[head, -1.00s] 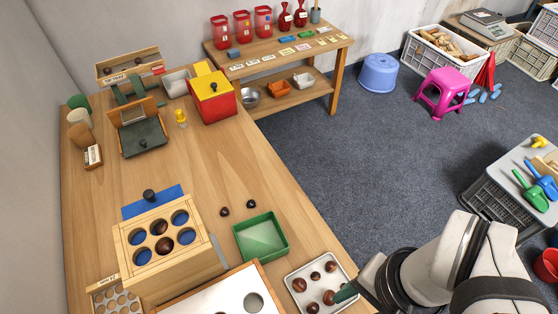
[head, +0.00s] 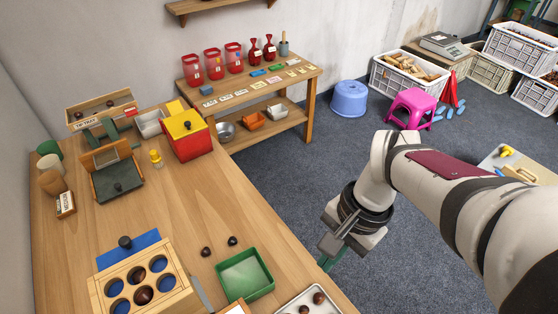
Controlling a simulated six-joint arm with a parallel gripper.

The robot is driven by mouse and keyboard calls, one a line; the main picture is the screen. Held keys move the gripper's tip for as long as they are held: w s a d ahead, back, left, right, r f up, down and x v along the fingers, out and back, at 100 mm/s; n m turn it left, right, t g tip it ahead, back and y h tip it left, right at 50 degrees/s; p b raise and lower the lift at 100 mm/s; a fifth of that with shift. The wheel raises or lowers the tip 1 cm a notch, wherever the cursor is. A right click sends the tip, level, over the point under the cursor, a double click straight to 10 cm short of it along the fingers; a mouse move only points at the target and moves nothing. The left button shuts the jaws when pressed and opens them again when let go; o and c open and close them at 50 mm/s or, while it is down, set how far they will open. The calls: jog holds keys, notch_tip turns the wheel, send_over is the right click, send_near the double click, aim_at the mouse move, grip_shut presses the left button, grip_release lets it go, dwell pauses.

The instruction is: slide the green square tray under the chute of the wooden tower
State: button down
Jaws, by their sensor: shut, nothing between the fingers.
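The green square tray (head: 262,290) lies on the table near its right edge, and it looks empty. The wooden tower (head: 110,285) stands left of it, with round holes in its top, blue inside, and a dark chestnut (head: 144,295) in one of them. A grey sloping piece (head: 202,296) shows at the tower's right side; I cannot tell clearly whether it is the chute. The green tray is to the right of the tower, apart from it. My gripper (head: 327,262) is shut and empty, to the right of the green tray, above the table's right edge.
Two chestnuts (head: 206,251) (head: 233,240) lie loose behind the green tray. A metal tray (head: 284,310) with chestnuts is at the bottom edge. A red and yellow box (head: 187,138) and a dark hinged tray (head: 105,186) stand farther back. The middle of the table is clear.

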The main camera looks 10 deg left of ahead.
aim_at(250, 277)
jog(key=w+a+f+m+g, duration=0.1)
jog(key=w+a+f, duration=0.2)
jog(key=w+f, duration=0.25)
jog(key=w+a+f+m, duration=0.1)
jog(key=w+a+f, duration=0.25)
jog(key=w, duration=0.25)
jog(key=x, duration=1)
jog(key=shift+d+f, duration=0.15)
jog(key=s+a, duration=0.2)
jog(key=shift+a+f, duration=0.3)
jog(key=shift+s+a, duration=0.3)
jog(key=shift+s+a, duration=1.55)
jog(key=shift+a, duration=0.25)
jog(key=shift+w, duration=0.1)
